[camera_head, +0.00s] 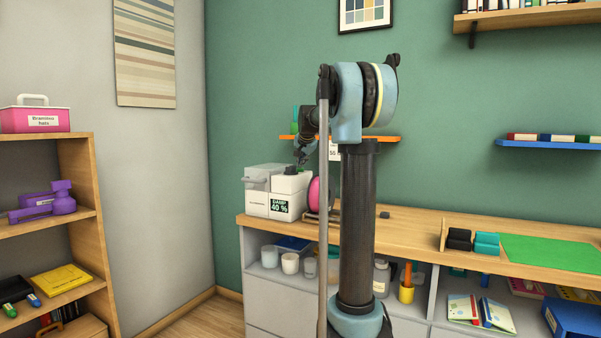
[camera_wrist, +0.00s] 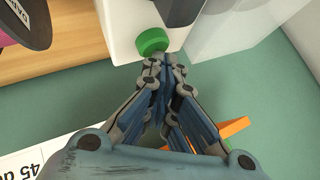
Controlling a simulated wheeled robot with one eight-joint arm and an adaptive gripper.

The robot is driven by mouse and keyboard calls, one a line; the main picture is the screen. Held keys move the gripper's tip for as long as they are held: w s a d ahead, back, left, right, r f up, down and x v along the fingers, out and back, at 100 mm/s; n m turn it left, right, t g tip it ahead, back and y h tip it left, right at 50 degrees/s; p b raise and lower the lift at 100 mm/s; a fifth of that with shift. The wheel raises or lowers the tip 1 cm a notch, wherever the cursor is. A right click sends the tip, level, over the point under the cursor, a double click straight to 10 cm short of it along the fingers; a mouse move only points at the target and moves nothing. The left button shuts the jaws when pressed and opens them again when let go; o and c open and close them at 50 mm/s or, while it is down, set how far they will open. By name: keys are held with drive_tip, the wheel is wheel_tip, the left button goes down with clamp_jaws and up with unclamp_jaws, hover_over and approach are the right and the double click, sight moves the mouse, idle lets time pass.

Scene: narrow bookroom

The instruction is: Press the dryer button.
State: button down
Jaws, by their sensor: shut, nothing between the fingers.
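The dryer (camera_head: 257,207) is a white boxy unit with a "DAMP 40 %" label, at the left end of the wooden counter in the head view. Its white casing (camera_wrist: 118,22) also fills the top of the wrist view. A round green button (camera_wrist: 152,41) sticks out from that casing. My gripper (camera_wrist: 164,60) is shut and empty, its fingertips right beside the button; I cannot tell whether they touch it. In the head view my gripper (camera_head: 300,158) is just above the dryer's top, small and dark.
A pink round object (camera_head: 313,194) stands right of the dryer, partly hidden by my arm. An orange wall shelf (camera_head: 383,139) is behind my arm. Black and teal blocks (camera_head: 459,239) and a green mat (camera_head: 550,253) lie farther right on the counter (camera_head: 410,222).

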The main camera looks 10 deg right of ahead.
drive_tip(key=shift+r, duration=0.75)
drive_tip(key=shift+r, duration=2.5)
drive_tip(key=s+f+n+g, duration=0.2)
drive_tip(key=s+f+n, duration=0.1)
drive_tip(key=s+f, duration=1.1)
drive_tip(key=s+f+n+g, duration=0.2)
drive_tip(key=s+f, duration=1.1)
drive_tip(key=s, duration=1)
drive_tip(key=s+f+n+g, duration=0.3)
drive_tip(key=s+f, duration=1.1)
drive_tip(key=s, duration=0.5)
drive_tip(key=shift+s+a+f+n, duration=0.2)
drive_tip(key=shift+a+f+n, duration=0.1)
drive_tip(key=shift+n, duration=0.3)
